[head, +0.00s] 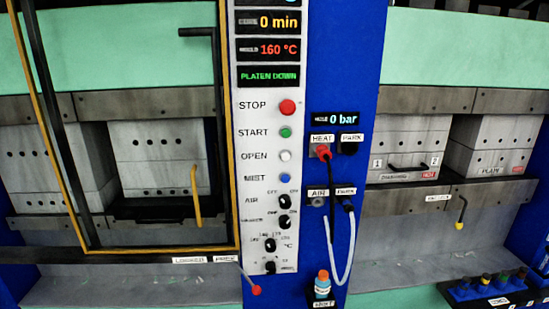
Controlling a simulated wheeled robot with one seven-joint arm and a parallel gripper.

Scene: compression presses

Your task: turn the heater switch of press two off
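A white control panel (267,150) stands upright in the middle of the head view. Low on it are several black rotary knobs. The upper one (283,201) is labelled AIR, with small position marks beside it. The knob below it (285,222) also has small position marks, but its name is too blurred to read surely. A °C knob (270,245) and a bottom knob (270,267) sit lower. I cannot tell for sure which is the heater switch, its setting, or which press is number two. The display (266,50) reads 160 °C. My gripper is not in view.
A yellow-edged guard frame (237,120) borders the panel's left. A red-tipped lever (256,290) sticks out below. Right of the panel, a red plug (322,152) sits at HEAT and a pale hose (349,240) hangs. A bottle (322,285) stands below.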

